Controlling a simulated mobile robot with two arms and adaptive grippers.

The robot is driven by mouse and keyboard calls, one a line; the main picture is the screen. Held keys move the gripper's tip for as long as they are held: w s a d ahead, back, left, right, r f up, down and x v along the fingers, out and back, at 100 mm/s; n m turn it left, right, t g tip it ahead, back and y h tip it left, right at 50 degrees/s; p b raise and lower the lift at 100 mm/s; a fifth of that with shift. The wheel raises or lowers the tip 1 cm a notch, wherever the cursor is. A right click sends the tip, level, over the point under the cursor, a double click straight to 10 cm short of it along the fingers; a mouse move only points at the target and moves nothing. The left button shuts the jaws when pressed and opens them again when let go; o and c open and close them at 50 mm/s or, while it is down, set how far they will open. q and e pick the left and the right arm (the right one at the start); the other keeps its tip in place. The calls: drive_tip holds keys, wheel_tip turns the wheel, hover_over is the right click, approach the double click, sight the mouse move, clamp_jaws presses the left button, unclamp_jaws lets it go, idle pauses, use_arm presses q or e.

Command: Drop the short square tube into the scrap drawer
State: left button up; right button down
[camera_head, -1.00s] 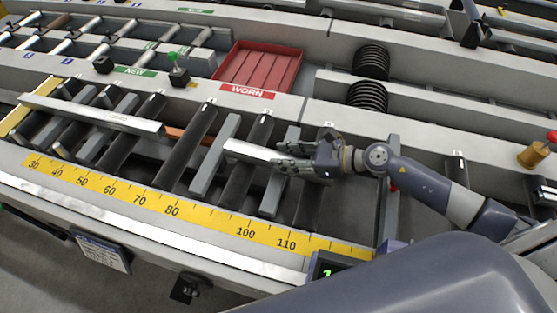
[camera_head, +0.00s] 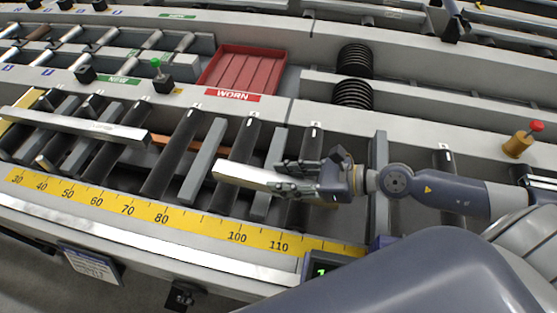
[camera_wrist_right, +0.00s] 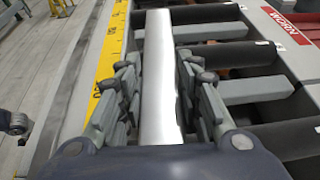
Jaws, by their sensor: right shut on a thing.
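The short square tube (camera_head: 242,176) is a bright metal bar over the rollers at the middle of the runout table. My right gripper (camera_head: 292,177) is shut on its right end in the head view. In the right wrist view the tube (camera_wrist_right: 160,80) runs straight ahead between the fingers of my right gripper (camera_wrist_right: 163,100). The tube lies crosswise over the dark rollers and grey slats; whether it touches them is hard to tell. No drawer marked as scrap shows. My left gripper is out of view.
A longer square tube (camera_head: 75,126) lies on the rollers at the left. A red tray (camera_head: 250,72) behind the table carries a WORN label. A yellow scale (camera_head: 160,214) runs along the front edge. Black coils (camera_head: 354,95) and a red-topped brass post (camera_head: 518,144) stand behind.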

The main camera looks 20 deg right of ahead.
drive_tip(key=s, duration=0.6)
drive_tip(key=shift+s+a+r, duration=0.35)
